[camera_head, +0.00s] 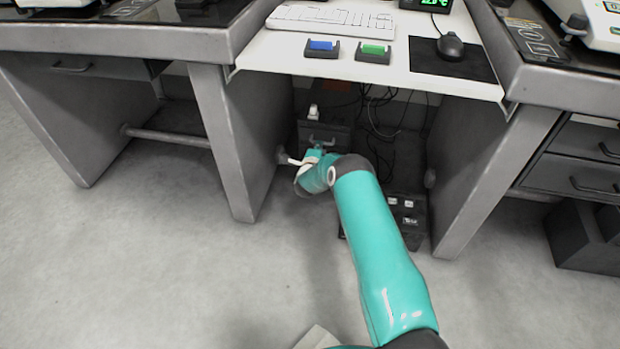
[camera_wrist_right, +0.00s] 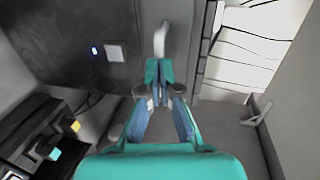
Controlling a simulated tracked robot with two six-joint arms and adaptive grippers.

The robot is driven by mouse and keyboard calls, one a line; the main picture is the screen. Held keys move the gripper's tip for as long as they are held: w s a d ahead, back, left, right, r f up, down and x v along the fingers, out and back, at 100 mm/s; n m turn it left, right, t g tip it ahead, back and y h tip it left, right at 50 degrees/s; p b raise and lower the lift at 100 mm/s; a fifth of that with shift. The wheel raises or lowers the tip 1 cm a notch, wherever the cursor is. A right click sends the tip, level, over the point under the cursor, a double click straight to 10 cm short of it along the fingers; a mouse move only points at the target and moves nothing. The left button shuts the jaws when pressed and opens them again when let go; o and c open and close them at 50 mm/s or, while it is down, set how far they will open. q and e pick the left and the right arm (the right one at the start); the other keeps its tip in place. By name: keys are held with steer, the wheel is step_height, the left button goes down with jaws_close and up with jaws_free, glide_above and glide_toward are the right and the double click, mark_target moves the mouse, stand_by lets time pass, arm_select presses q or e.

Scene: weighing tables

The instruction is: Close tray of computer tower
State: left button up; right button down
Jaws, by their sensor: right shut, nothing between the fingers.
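The dark computer tower (camera_head: 338,129) stands under the desk in the head view, partly covered by my right arm. Its dark panel (camera_wrist_right: 70,40) fills the upper left of the right wrist view, with a lit blue light and a pale square button. A pale curved piece (camera_wrist_right: 163,38) shows just beyond my fingertips against this panel; I cannot tell whether it is the tray or a handle, or whether the fingers touch it. My right gripper (camera_wrist_right: 159,75) is shut and empty, close to the panel. In the head view its fingertips are hard to make out. My left gripper is out of view.
A dark box with small labels (camera_head: 411,222) stands right of my arm, under the desk. Grey desk legs (camera_head: 226,140) and (camera_head: 490,175) bound the space on both sides. Loose cables (camera_head: 378,110) hang behind. The white desktop (camera_head: 300,62) is above; the floor at left is clear.

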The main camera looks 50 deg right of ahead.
steer(key=p+v, duration=0.7)
steer(key=v, duration=0.7)
steer(key=w+a+r+n+t+y, duration=0.2)
steer(key=w+a+r, duration=0.2)
steer(key=a, duration=0.4)
steer(key=s+a+f+n+y, duration=0.2)
steer(key=a+n+y, duration=0.25)
steer(key=a, duration=0.35)
steer(key=s+a+f+n+y, duration=0.2)
steer(key=a+n+y, duration=0.25)
steer(key=a, duration=0.45)
steer(key=s+a+f+n+g+y, duration=0.25)
steer(key=s+a+n+g, duration=0.4)
steer(key=s, duration=0.65)
steer(key=s+a+f+n+g+y, duration=0.1)
steer(key=s+a+n+g+y, duration=0.25)
steer(key=s+a+n, duration=0.6)
step_height(320, 180, up, 33)
steer(key=s+d+p, duration=0.1)
steer(key=s+p, duration=0.1)
steer(key=p, duration=3)
steer(key=shift+s+d+f, duration=0.2)
steer(key=shift+s+d, duration=0.05)
steer(key=shift+d, duration=0.15)
